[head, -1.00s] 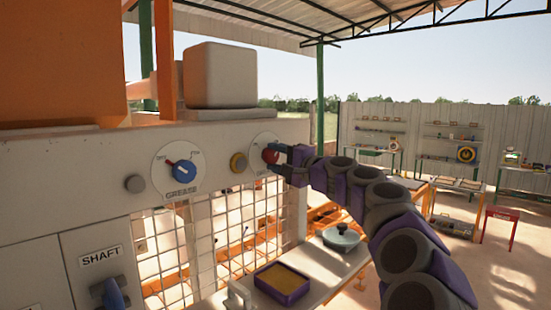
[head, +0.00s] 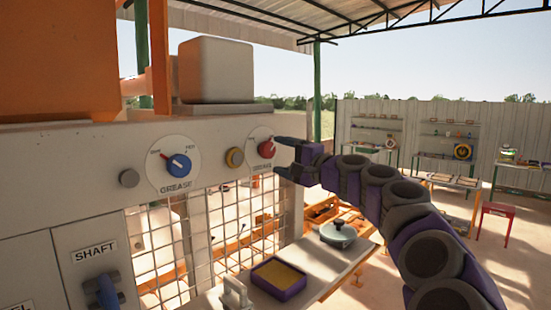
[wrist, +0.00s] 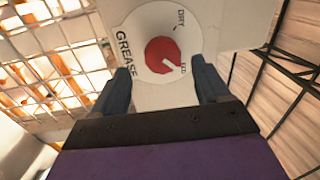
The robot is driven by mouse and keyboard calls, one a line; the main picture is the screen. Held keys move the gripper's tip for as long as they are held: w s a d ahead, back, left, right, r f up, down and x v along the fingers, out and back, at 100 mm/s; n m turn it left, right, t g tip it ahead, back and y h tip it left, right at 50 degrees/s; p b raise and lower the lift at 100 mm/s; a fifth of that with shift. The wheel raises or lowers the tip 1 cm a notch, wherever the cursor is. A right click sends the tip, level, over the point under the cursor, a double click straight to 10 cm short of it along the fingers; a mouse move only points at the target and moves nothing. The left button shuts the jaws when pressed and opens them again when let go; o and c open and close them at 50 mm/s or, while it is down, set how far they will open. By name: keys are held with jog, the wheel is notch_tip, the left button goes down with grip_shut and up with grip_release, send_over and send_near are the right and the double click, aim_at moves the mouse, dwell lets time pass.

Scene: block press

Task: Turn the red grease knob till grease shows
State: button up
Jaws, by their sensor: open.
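The red grease knob (head: 267,149) sits on a white round dial on the right part of the machine's panel. In the wrist view the red knob (wrist: 162,55) shows a white pointer mark aimed toward one printed end label, on the side away from "DRY". My gripper (head: 279,157) is open and just right of the knob in the head view. In the wrist view my gripper's fingers (wrist: 163,88) stand apart on either side below the knob, with nothing between them. No grease is visible.
Below are a purple-rimmed tray (head: 300,287) and a lidded pot (head: 338,234) on a ledge. Wire mesh (head: 245,220) hangs under the panel.

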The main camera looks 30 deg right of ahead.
jog(key=b+v, duration=0.2)
jog(key=v, duration=1.2)
jog(key=shift+d+b, duration=0.3)
jog(key=shift+b, duration=0.05)
jog(key=shift+w+f, duration=0.1)
jog(key=s+a+f+n+g+y, duration=0.15)
jog(key=a+f+n+g, duration=0.35)
jog(key=a, duration=0.8)
jog(key=s+a+f+n+g+y, duration=0.1)
jog(key=s+a+f+n+g, duration=0.15)
jog(key=a+f, duration=0.7)
jog(key=s+a+f+n+g+h, duration=0.1)
jog(key=s+a+f+n+g, duration=0.35)
jog(key=a, duration=0.45)
jog(key=s+f+g+h, duration=0.4)
jog(key=s+f, duration=0.8)
jog(key=f, duration=0.2)
jog(key=s+d+f+n+g+h, duration=0.2)
jog(key=s+d+f+g+h, duration=0.3)
jog(key=s+f, duration=0.65)
notch_tip(320, 180, down, 21)
jog(key=s+t+y+b, duration=0.1)
jog(key=b, duration=2.2)
jog(key=shift+s+d+r, duration=0.2)
jog(key=shift+d, duration=0.2)
